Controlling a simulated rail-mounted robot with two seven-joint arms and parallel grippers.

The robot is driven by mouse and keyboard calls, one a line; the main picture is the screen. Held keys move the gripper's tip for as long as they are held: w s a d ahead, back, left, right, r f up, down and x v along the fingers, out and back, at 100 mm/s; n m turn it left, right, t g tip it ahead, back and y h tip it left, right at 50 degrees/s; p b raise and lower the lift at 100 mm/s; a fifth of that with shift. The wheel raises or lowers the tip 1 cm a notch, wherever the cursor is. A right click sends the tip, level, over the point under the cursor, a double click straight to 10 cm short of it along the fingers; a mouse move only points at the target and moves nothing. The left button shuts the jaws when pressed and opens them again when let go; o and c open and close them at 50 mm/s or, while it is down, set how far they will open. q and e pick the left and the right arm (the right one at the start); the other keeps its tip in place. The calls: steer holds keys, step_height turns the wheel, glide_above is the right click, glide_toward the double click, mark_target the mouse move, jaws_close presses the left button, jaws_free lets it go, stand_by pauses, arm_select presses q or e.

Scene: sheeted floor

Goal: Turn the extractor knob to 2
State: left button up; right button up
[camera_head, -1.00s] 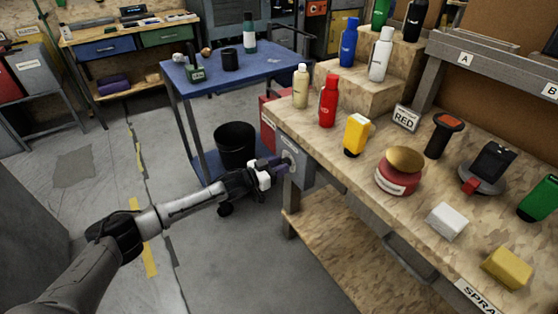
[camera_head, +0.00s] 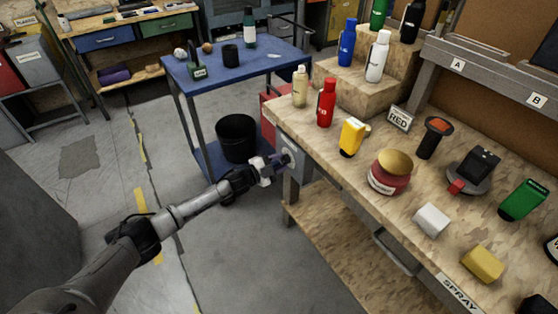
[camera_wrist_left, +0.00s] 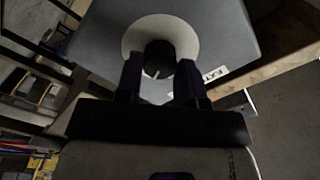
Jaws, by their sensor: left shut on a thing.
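The extractor knob (camera_wrist_left: 158,60) is black with a light pointer line, set on a pale round dial (camera_wrist_left: 190,38) on a grey box (camera_wrist_left: 228,28). In the head view the grey box (camera_head: 297,171) hangs at the near left corner of the workbench, and the knob is mostly hidden by the gripper. My left gripper (camera_head: 279,160) reaches the box face. In the left wrist view its two dark fingers (camera_wrist_left: 158,78) stand on either side of the knob and are shut on it. The pointer line slants toward the lower left. The dial numbers are not readable. My right gripper is not in view.
The workbench (camera_head: 330,165) holds several bottles, a red tin (camera_head: 389,176) and white and yellow blocks. A blue cart (camera_head: 275,70) stands behind the arm, with a black bin (camera_head: 237,138) on its lower shelf. The floor around my left arm is clear.

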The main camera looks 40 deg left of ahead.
arm_select(q)
steer(key=shift+m, duration=1.1)
steer(key=o, duration=0.9)
steer(key=shift+s+p, duration=0.2)
steer(key=shift+p, duration=0.1)
steer(key=shift+p+v, duration=2.25)
steer(key=shift+v, duration=4.4)
